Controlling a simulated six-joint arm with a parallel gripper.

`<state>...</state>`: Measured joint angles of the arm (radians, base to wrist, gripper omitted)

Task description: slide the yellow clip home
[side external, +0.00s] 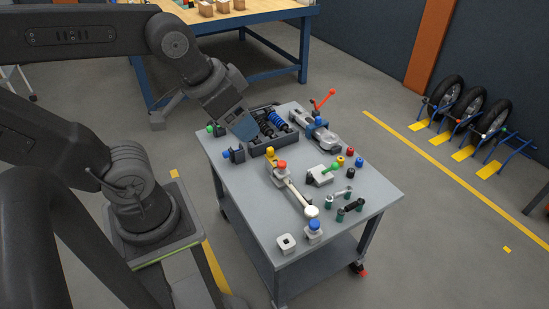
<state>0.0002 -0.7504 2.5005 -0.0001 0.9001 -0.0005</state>
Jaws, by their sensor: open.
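A dark tray (270,147) with blue and black parts lies close to my gripper. A green-knobbed block (323,174), coloured caps and a blue-topped post (314,229) stand right and front. The left front tabletop is bare.

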